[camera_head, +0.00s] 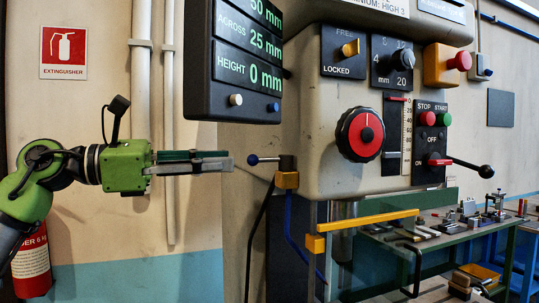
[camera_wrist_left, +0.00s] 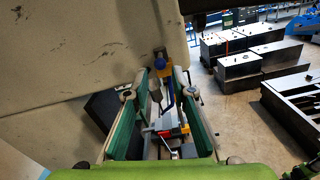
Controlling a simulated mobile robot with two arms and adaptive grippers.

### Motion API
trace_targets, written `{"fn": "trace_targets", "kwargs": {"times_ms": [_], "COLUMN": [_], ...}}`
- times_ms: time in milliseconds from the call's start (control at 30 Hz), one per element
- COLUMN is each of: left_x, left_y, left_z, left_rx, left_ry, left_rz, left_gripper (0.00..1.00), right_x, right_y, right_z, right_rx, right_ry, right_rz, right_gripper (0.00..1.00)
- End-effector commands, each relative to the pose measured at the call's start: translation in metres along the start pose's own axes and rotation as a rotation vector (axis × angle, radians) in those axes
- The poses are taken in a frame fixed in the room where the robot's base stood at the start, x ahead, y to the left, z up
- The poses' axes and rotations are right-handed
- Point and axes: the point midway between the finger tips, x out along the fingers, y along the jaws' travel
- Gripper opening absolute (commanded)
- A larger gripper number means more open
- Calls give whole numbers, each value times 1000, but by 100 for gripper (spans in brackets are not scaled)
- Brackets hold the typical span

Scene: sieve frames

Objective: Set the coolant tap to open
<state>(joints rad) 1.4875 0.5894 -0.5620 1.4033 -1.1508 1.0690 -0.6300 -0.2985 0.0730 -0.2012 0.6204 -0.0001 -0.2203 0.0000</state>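The coolant tap (camera_head: 287,181) is a brass-coloured body under the machine head, with a blue hose hanging from it. Its lever points left and ends in a blue ball knob (camera_head: 253,160). My left gripper (camera_head: 228,163) points right at the knob, level with it, with a small gap between. In the left wrist view the blue knob (camera_wrist_left: 160,62) shows ahead, in line with the space between the fingers (camera_wrist_left: 161,95). The fingers are apart with nothing between them, so the gripper is open. My right gripper is not in view.
The readout box (camera_head: 233,105) hangs just above my left gripper. The machine head (camera_head: 315,120), with its knobs and buttons, is right above the tap. A yellow bar (camera_head: 368,221) sticks out below. A red extinguisher (camera_head: 32,265) stands at the lower left.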

Motion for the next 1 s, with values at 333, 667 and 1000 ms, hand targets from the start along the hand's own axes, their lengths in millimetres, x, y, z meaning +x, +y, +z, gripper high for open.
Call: {"fn": "trace_targets", "kwargs": {"times_ms": [333, 667, 1000], "left_x": [71, 94, 94], "left_y": [0, 0, 0], "left_z": [3, 0, 0], "left_rx": [-2, -1, -1], "left_ry": [-2, -1, -1], "left_rz": [-3, 0, 0], "left_gripper": [23, 23, 0], "right_x": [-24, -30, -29], "right_y": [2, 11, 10], "right_z": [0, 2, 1], "right_rx": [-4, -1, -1], "right_ry": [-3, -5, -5], "right_rz": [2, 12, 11], "right_gripper": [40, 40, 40]}}
